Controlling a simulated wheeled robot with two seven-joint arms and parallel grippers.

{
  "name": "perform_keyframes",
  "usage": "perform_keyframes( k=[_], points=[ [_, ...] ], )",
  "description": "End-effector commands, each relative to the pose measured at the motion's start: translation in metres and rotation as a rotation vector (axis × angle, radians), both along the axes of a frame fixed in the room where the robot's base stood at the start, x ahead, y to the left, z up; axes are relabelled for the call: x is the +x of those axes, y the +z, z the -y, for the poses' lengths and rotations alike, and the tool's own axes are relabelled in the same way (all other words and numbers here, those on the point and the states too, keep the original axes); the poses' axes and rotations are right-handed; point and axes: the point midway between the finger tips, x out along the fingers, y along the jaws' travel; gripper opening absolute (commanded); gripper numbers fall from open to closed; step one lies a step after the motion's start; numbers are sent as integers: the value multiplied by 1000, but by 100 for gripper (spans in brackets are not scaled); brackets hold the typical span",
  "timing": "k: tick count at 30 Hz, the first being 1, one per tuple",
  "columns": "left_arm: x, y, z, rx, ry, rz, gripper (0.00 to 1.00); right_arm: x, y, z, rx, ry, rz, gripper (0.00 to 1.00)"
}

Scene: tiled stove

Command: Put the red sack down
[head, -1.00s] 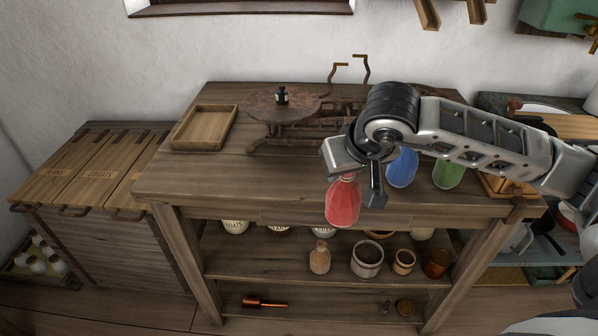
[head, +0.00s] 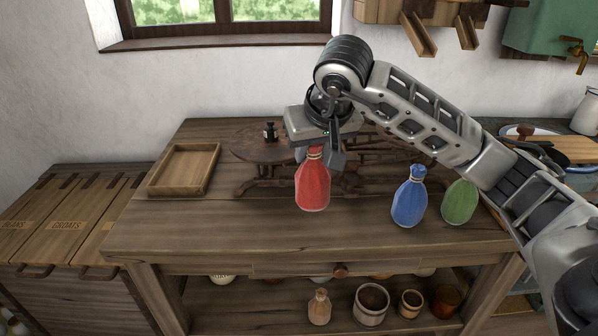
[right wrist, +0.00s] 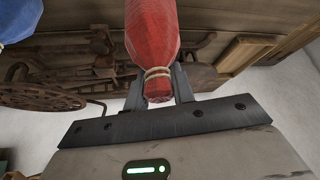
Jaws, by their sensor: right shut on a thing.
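The red sack (head: 313,187) hangs upright from my right gripper (head: 318,150), which is shut on its tied neck. It shows in front of the old scale on the wooden table (head: 240,222); whether its bottom touches the top I cannot tell. In the right wrist view the red sack (right wrist: 152,35) is held at its corded neck between the two fingers (right wrist: 160,88). My left gripper is not in view.
A blue sack (head: 409,198) and a green sack (head: 460,202) stand to the right on the table. The scale (head: 262,150) with a small black weight is behind. An empty wooden tray (head: 184,170) lies at left. The table's front left is clear.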

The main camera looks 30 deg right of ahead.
Motion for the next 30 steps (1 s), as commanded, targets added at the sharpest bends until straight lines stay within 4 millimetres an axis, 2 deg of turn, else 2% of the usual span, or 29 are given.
perform_keyframes(
  k=[3,10,15,27,28,30],
  points=[
    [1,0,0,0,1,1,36,10,-14,-7,1,1,-1,0],
    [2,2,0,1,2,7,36,22,-32,-14,1,2,-1,0],
    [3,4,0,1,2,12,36,21,-56,-13,1,1,-1,0],
    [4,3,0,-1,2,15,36,21,-62,-12,-1,1,3,0],
    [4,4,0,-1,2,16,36,21,-62,-12,-1,1,2,30],
    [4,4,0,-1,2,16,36,21,-62,-12,-1,1,1,46]
  ],
)
